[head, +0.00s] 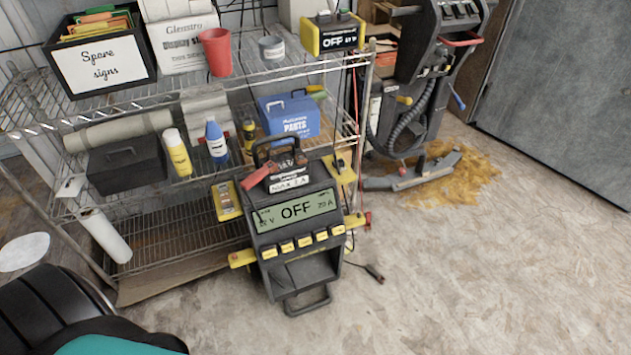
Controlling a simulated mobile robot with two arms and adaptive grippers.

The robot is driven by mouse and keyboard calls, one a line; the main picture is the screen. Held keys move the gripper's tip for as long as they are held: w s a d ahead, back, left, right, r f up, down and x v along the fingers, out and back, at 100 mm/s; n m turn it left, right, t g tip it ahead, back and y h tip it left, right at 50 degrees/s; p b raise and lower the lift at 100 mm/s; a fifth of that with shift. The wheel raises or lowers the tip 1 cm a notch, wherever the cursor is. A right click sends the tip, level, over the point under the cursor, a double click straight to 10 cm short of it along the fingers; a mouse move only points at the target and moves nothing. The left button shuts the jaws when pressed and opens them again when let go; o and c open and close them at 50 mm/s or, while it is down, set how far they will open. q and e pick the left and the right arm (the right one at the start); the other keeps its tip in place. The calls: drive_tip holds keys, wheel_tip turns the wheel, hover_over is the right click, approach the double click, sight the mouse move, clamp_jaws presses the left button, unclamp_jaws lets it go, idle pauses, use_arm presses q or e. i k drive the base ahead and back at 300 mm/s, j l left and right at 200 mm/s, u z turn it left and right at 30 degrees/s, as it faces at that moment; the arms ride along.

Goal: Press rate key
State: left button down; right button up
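A dark grey battery charger (292,268) with yellow trim stands in front of the wire shelf. Its green display (296,210) reads OFF, with small voltage text at the left and 20 A at the right. A row of several small yellow keys (304,242) runs below the display. Their labels are too small to read, so I cannot tell which one is the rate key. On top of the charger sits a dark battery (284,165) with a red clamp and a label reading MAX 2 A. Neither of my grippers is in view.
The wire shelf (180,245) holds a spare signs box (100,62), a red cup (216,50), bottles, a blue parts box (290,115) and a smaller yellow-black unit (333,35) reading OFF. A floor machine (420,75) stands behind right. The floor (480,270) at right is clear.

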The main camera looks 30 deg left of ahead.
sight(287, 247)
drive_tip(key=u, duration=1.1)
